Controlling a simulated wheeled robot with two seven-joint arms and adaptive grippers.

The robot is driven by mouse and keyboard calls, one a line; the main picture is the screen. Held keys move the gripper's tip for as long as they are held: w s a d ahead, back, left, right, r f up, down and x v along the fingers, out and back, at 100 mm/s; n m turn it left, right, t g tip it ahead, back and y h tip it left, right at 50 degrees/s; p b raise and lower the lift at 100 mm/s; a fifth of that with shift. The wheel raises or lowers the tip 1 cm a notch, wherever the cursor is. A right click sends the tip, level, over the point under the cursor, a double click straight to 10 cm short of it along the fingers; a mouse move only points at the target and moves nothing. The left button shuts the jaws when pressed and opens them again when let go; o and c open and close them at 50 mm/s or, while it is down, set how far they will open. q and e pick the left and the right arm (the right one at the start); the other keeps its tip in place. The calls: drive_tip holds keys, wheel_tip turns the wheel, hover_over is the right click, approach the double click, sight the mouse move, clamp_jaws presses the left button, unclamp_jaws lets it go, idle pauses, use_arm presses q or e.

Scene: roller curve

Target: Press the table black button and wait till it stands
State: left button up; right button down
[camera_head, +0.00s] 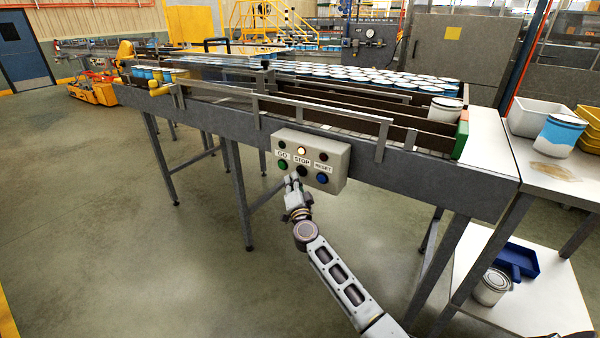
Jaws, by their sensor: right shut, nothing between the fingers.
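A beige control box (335,157) is fixed to the side of the conveyor table (400,172). It carries labels GO, STOP and RESET, with a green button (283,165) under GO and a blue button (322,178) under RESET. The black button (302,171) is under STOP. A lamp (301,151) above STOP glows; the lamps on either side look dark. My right gripper (294,180) is shut and empty, its tips at the lower edge of the box just below and left of the black button. I cannot tell whether they touch it. My left gripper is out of view.
Many blue-and-white cans (350,73) stand on the conveyor, and one can (445,109) stands near its right end. A side table (570,175) holds a larger can (560,135) and bins (535,117). The floor left of my right arm is clear.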

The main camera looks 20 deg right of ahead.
drive_tip(key=shift+s+a, duration=0.15)
drive_tip(key=shift+a, duration=0.05)
idle(0.3)
drive_tip(key=shift+s+a+p, duration=0.55)
drive_tip(key=shift+s+a, duration=0.2)
drive_tip(key=shift+a, duration=0.2)
drive_tip(key=shift+s+a+p, duration=0.55)
drive_tip(key=shift+s+a, duration=0.2)
drive_tip(key=shift+a, duration=0.2)
